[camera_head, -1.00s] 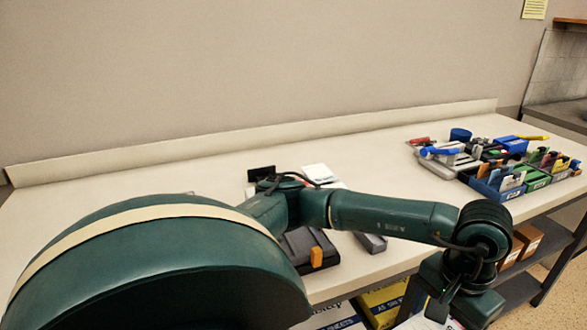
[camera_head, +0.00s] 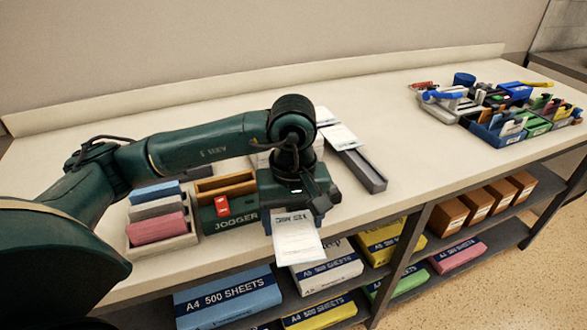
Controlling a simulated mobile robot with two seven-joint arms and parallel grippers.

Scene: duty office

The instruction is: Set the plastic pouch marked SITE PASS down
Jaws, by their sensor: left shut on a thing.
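The plastic pouch (camera_head: 298,240) is white with a blue band at its top, and its lettering appears upside down. My left gripper (camera_head: 293,207) is shut on the pouch's upper end. The pouch hangs below the gripper, in front of the worktop's front edge in the picture. Whether it touches anything is unclear. The fingertips are mostly hidden by the gripper body. My right gripper is out of view.
The pale worktop (camera_head: 420,150) is clear in the middle. Left of the gripper stand a green JOGGER box (camera_head: 228,215) and a tray of coloured blocks (camera_head: 158,225). A grey tray (camera_head: 360,170) lies right. Paper packs (camera_head: 228,297) fill the shelf below.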

